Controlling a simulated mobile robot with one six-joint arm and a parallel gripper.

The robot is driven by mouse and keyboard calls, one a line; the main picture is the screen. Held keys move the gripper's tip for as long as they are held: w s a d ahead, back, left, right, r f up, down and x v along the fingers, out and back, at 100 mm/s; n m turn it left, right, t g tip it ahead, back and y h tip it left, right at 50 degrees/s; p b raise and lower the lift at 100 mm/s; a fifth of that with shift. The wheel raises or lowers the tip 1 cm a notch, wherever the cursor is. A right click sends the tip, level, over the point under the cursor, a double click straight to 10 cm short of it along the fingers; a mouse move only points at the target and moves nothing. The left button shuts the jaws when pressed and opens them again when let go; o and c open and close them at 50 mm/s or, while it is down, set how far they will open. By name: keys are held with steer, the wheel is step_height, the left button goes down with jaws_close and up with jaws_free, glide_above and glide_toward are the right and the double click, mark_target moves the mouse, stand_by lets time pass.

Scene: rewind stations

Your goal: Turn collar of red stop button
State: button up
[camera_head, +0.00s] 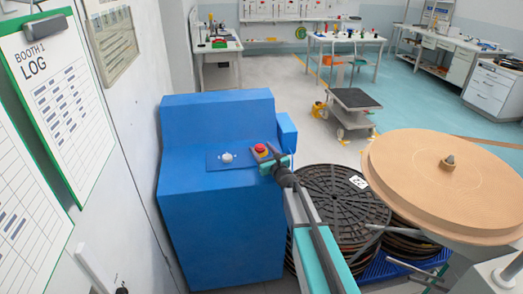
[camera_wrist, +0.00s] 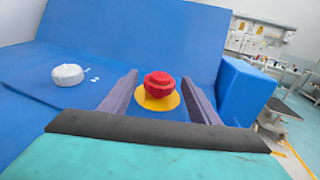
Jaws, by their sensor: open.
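The red stop button (camera_head: 261,149) sits on the sloped panel of the blue console (camera_head: 222,230), near its right side. In the wrist view the red button (camera_wrist: 159,86) has a ridged collar and stands on a yellow disc (camera_wrist: 158,99). My gripper (camera_wrist: 159,90) is open, with one finger to the left of the button and one to the right. I cannot tell whether the fingers touch it. In the head view my gripper (camera_head: 266,156) is at the button and hides part of it.
A white knob (camera_head: 227,157) is left of the button. A blue box (camera_head: 287,132) juts from the console's right side. Stacked black reels (camera_head: 340,200) and a large tan disc (camera_head: 440,165) stand to the right. A wall with a log sheet (camera_head: 60,85) is at left.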

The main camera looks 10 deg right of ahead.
steer(key=c, duration=1.1)
steer(key=shift+o, duration=0.2)
steer(key=m+h+b, duration=0.2)
steer(key=h+b, duration=0.1)
steer(key=b, duration=1)
steer(key=shift+w+t, duration=0.15)
steer(key=shift+t, duration=0.25)
steer(key=m+h+b, duration=0.1)
steer(key=b, duration=0.4)
steer(key=m+h+b, duration=0.1)
steer(key=b, duration=0.4)
steer(key=m+h+b, duration=0.1)
steer(key=h+b, duration=0.1)
steer(key=b, duration=0.3)
steer(key=shift+a+f+b, duration=0.35)
steer(key=m+h+b, duration=0.1)
steer(key=h+b, duration=0.1)
steer(key=b, duration=0.2)
steer(key=shift+a+m+g+b, duration=0.15)
steer(key=shift+m+g+b, duration=0.15)
steer(key=shift+g+b, duration=0.1)
steer(key=shift+a+r+m+g+h+b, duration=0.15)
steer(key=shift+m+g+h+b, duration=0.25)
steer(key=shift+m+h+b, duration=0.6)
steer(key=o, duration=1.1)
steer(key=shift+r, duration=0.15)
steer(key=shift+c, duration=0.2)
